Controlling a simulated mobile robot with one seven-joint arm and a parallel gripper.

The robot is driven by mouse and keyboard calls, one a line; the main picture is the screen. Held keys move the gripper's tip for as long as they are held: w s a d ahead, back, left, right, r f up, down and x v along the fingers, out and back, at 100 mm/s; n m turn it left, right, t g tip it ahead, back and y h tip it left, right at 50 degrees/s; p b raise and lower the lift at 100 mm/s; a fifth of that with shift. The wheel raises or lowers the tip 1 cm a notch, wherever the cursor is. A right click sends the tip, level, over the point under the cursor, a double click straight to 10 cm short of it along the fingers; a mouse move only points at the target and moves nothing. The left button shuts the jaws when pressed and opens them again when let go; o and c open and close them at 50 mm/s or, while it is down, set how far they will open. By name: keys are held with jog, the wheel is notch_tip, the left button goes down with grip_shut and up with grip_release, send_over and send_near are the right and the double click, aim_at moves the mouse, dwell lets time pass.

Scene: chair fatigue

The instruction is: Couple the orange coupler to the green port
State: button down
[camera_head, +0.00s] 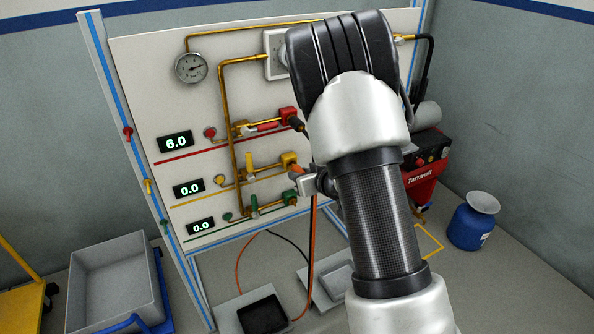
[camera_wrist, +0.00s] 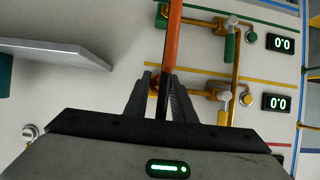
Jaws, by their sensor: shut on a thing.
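The orange coupler (camera_head: 297,170) shows as a small orange piece just below the yellow port (camera_head: 289,159), at my gripper (camera_head: 306,182). In the wrist view my gripper (camera_wrist: 164,82) is shut on it; an orange part (camera_wrist: 153,84) shows between the fingers, and its orange hose (camera_wrist: 173,45) runs up across the picture. I cannot tell whether the coupler touches the yellow port. The green port (camera_head: 290,197) is on the lowest row of the panel, below my gripper and apart from it. My arm hides part of the panel's right side.
A red connector (camera_head: 288,115) with a black hose sits on the top row. Displays read 6.0 (camera_head: 175,142), 0.0 (camera_head: 188,188) and 0.0 (camera_head: 201,226). A grey bin (camera_head: 113,280), a black tray (camera_head: 263,315) and a blue container (camera_head: 471,225) stand on the floor. Hoses hang below the panel.

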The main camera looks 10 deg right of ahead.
jog(key=shift+s+d, duration=0.3)
jog(key=shift+s, duration=0.55)
jog(key=shift+s+d+b, duration=0.2)
jog(key=shift+s+d, duration=0.1)
jog(key=shift+s, duration=0.65)
jog(key=shift+s+d+b, duration=0.15)
jog(key=shift+s+d, duration=0.15)
jog(key=shift+s, duration=0.65)
